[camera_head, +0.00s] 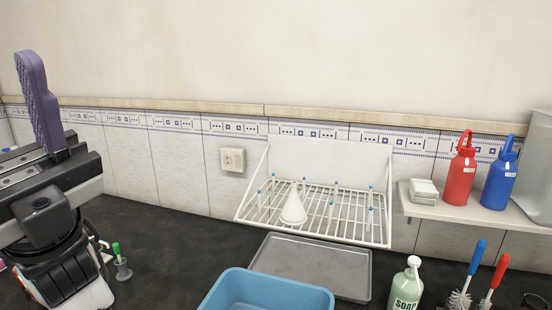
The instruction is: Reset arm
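My gripper (40,105) is at the left edge of the head view, raised above the bench. One long purple finger points up from its dark grey body, and a second finger cannot be made out. Part of the gripper is cut off by the picture's edge, so its opening cannot be judged. Nothing is seen held at the visible finger. My wrist and arm link show below it, over the dark bench.
A white drying rack (315,229) holds a white conical flask (293,207). A grey tray (310,265), blue basin (265,291) and soap bottle (406,287) stand nearby. A shelf (470,212) carries red (460,175) and blue (499,180) bottles. Brushes (468,280) stand at right.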

